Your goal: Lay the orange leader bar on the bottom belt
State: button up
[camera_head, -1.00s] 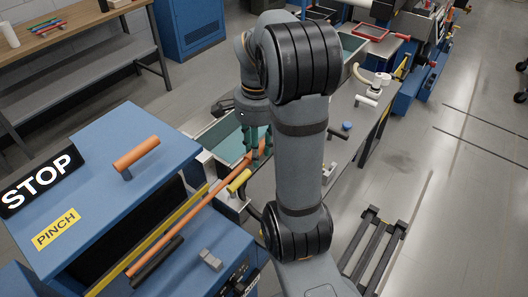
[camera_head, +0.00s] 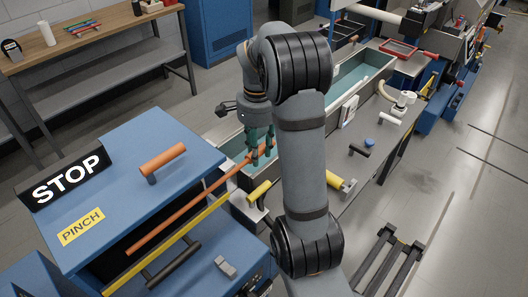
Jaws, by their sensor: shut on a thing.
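The orange leader bar (camera_head: 187,209) is a long thin rod. It slants from the dark front opening of the blue machine (camera_head: 133,172) up to my gripper (camera_head: 258,152). My gripper's green fingers are shut on the bar near its upper right end, over the teal-lined trough. The bar lies on the machine side of the yellow rail (camera_head: 165,248); I cannot tell whether it touches anything there. The bottom belt is not clearly visible; the opening's inside is dark and partly hidden by the machine top.
An orange handle (camera_head: 163,157) stands on the machine top beside STOP and PINCH signs. A black bar (camera_head: 172,265) and grey switch (camera_head: 225,266) sit in front. The teal-lined trough (camera_head: 362,66) continues behind my arm. A workbench (camera_head: 88,42) stands back left. Floor at right is mostly clear.

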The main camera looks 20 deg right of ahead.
jog(key=w+a+f+p, duration=0.1)
jog(key=w+a+p, duration=0.2)
jog(key=w, duration=0.5)
jog(key=shift+w+a+f, duration=0.35)
jog(key=shift+a+f, duration=0.05)
jog(key=shift+a, duration=0.4)
jog(key=shift+f, duration=0.55)
dwell(0.9)
jog(key=o, duration=1.3)
jog(key=shift+r, duration=0.1)
notch_tip(320, 180, up, 12)
